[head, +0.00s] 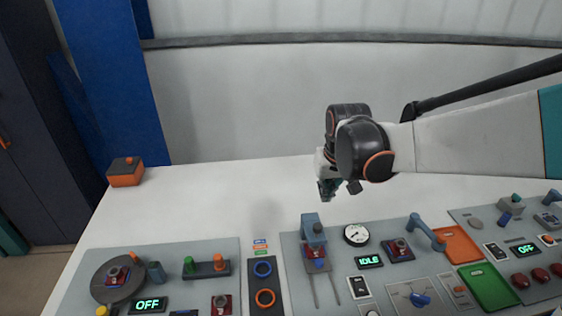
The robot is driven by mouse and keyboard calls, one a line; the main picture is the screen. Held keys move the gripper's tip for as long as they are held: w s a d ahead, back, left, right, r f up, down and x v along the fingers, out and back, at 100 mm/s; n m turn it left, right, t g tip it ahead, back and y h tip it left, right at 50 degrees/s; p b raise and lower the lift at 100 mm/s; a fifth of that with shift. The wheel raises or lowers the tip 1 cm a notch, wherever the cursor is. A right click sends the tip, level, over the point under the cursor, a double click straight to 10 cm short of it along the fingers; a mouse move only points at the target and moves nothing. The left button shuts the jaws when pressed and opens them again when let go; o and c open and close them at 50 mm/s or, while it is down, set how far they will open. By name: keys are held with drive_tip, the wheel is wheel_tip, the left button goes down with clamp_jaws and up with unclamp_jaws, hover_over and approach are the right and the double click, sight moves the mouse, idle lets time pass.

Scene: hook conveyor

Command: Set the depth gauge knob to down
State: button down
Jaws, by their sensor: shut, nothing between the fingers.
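My gripper (327,192) hangs above the white table behind the middle console panel, pointing down. Its fingers look dark and small, shut with nothing held. A round white gauge (356,235) with a dark rim sits on the middle panel (292,262), below and right of my gripper. A blue knob (420,299) sits on a pale plate near the front of that panel. I cannot tell which control is the depth gauge knob, nor read a knob position. My gripper is apart from all these controls.
A blue upright fixture (313,229) stands on the middle panel near my gripper. A blue arm-like fixture (427,233) stands right, beside orange (456,245) and green (488,287) trays. Displays read IDLE (369,262) and OFF (149,305). The table behind the panels is mostly clear.

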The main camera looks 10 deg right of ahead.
drive_tip(key=w, duration=0.1)
drive_tip(key=b, duration=0.4)
approach(317, 224)
drive_tip(key=x, duration=0.2)
drive_tip(key=w+x, duration=0.1)
drive_tip(key=x, duration=0.2)
drive_tip(key=shift+w+f, duration=0.15)
drive_tip(key=shift+w, duration=0.05)
drive_tip(key=shift+f, duration=0.4)
wheel_tip(317, 224, down, 3)
drive_tip(key=shift+r+b, duration=0.2)
drive_tip(key=shift+b, duration=0.65)
drive_tip(key=shift+s, duration=0.1)
drive_tip(key=shift+r, duration=0.1)
wheel_tip(317, 224, up, 5)
drive_tip(key=p, duration=0.3)
drive_tip(key=p+v, duration=0.2)
drive_tip(key=v, duration=0.7)
